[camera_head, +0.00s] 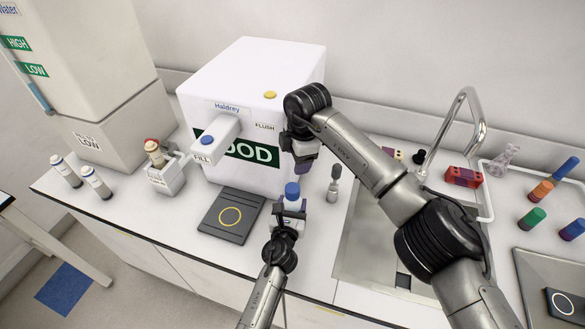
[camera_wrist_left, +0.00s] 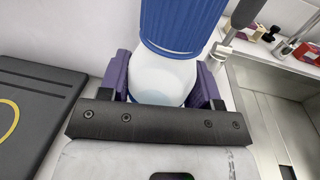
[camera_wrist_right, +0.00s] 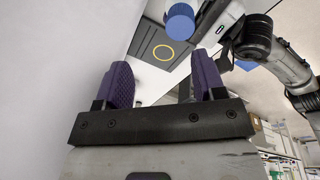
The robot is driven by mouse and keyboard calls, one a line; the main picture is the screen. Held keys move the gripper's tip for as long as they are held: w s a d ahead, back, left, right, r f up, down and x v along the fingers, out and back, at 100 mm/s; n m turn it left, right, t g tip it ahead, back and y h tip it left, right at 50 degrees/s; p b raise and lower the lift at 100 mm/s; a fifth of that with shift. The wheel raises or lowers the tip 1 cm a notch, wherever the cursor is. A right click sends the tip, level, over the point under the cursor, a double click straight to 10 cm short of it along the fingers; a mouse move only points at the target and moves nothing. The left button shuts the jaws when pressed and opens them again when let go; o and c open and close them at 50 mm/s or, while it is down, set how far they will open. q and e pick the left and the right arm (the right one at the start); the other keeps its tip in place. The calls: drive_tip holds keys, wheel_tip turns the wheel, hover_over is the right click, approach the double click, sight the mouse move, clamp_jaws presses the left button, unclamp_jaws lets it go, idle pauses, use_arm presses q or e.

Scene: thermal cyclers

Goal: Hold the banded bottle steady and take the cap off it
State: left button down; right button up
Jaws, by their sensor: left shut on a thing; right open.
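A white bottle with a ribbed blue cap (camera_head: 292,190) stands upright between the fingers of my left gripper (camera_head: 290,211). In the left wrist view the purple pads close on both sides of its pale body (camera_wrist_left: 162,80), and the cap (camera_wrist_left: 182,22) sits on top.
A black pad with a yellow ring (camera_head: 229,216) lies left of the bottle. The white Haldrey machine (camera_head: 252,75) stands behind. A grey-handled tool (camera_head: 333,185) stands close right, before the sink (camera_head: 372,245). Two bottles (camera_head: 67,172) (camera_head: 97,183) and a holder (camera_head: 166,178) are left.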

sight(292, 188)
drive_tip(key=m, duration=0.2)
drive_tip(key=f+m, duration=0.1)
drive_tip(key=m, duration=0.3)
drive_tip(key=shift+s+a+f+g+h, duration=0.25)
drive_tip(key=shift+s+a+g+h, duration=0.05)
drive_tip(key=shift+s+a, duration=0.1)
drive_tip(key=m, duration=0.2)
drive_tip(key=f+m, duration=0.1)
drive_tip(key=m, duration=0.2)
drive_tip(key=shift+s+a+f+m+g+h, duration=0.15)
drive_tip(key=shift+s+f+m+g+h, duration=0.15)
drive_tip(key=shift+s+m+g, duration=0.1)
drive_tip(key=shift+f, duration=3.9)
